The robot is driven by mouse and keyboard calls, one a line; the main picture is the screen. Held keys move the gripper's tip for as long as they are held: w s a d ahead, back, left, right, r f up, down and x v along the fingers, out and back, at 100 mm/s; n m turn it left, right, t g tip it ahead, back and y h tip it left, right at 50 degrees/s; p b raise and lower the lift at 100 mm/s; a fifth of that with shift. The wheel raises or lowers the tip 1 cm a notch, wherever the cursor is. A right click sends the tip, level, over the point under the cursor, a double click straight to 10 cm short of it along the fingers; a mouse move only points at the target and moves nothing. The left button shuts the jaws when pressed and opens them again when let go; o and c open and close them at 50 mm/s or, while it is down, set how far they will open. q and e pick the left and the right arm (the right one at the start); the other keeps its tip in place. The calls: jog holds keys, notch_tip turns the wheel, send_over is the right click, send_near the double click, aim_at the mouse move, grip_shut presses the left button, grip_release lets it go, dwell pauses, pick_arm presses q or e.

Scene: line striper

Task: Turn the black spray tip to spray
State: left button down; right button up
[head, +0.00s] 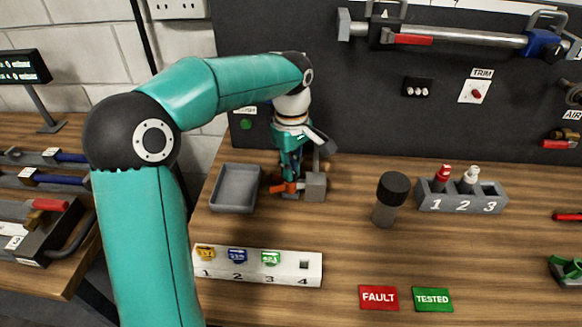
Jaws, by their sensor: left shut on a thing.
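My left gripper (291,172) reaches down from the wall side to a small fixture on the bench. It is shut on a small part there, at the orange piece (288,187) beside a grey block (316,186). The fingers hide most of what they hold, so the black spray tip does not show clearly and its direction cannot be told. A white rack (285,280) holds yellow, blue and green tips at places 1 to 3; place 4 is empty. My right gripper is out of view.
A grey tray (235,188) stands left of the fixture. A black-capped post (393,188) and a numbered grey holder (488,197) stand to the right. Red FAULT (379,298) and green TESTED (432,299) plates lie in front. The bench between is clear.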

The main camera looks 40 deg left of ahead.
pick_arm(q)
jog(key=shift+f, duration=0.25)
jog(key=n, duration=0.4)
jog(key=shift+s, duration=0.1)
jog(key=n, duration=0.4)
jog(key=c, duration=0.6)
grip_release()
jog(key=shift+r, duration=0.15)
jog(key=shift+r+p, duration=0.15)
jog(key=shift+p, duration=0.15)
jog(key=shift+r+p, duration=3.05)
jog(key=shift+r, duration=0.35)
